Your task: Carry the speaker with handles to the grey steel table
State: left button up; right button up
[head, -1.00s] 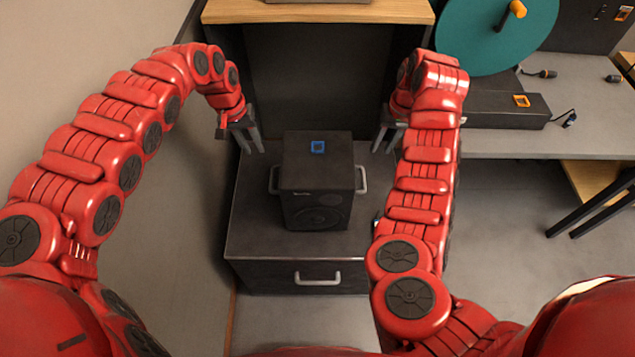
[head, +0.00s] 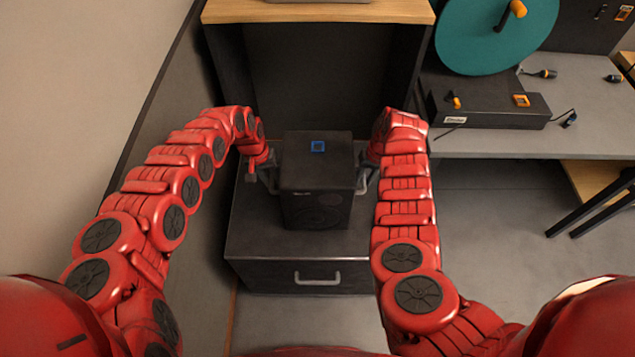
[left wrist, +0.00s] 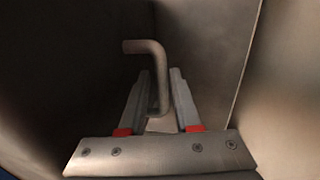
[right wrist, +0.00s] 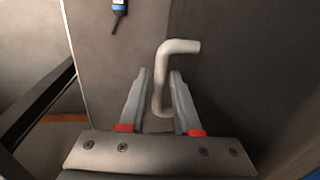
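The black speaker (head: 315,180) stands upright on a low dark drawer cabinet (head: 300,245), with a blue-marked square on its top. It has a grey handle on each side. My left gripper (head: 270,182) is at its left side, fingers open around the left handle (left wrist: 162,75), with gaps visible in the left wrist view. My right gripper (head: 362,182) is at its right side, fingers open around the right handle (right wrist: 160,75) in the right wrist view. A grey-topped table (head: 480,145) stands to the right; I take it as the grey steel table.
The grey-topped table carries a dark box (head: 490,110), a teal disc (head: 490,35) and small cabled parts. A tall dark cabinet with a wooden top (head: 318,12) stands behind the speaker. Open floor (head: 480,240) lies to the right.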

pick_arm(q)
jog(key=shift+f, duration=0.35)
pick_arm(e)
jog(key=shift+a+f, duration=0.1)
jog(key=shift+f, duration=0.3)
pick_arm(q)
grip_shut()
pick_arm(e)
grip_shut()
jog(key=shift+r, duration=0.1)
dwell(0.6)
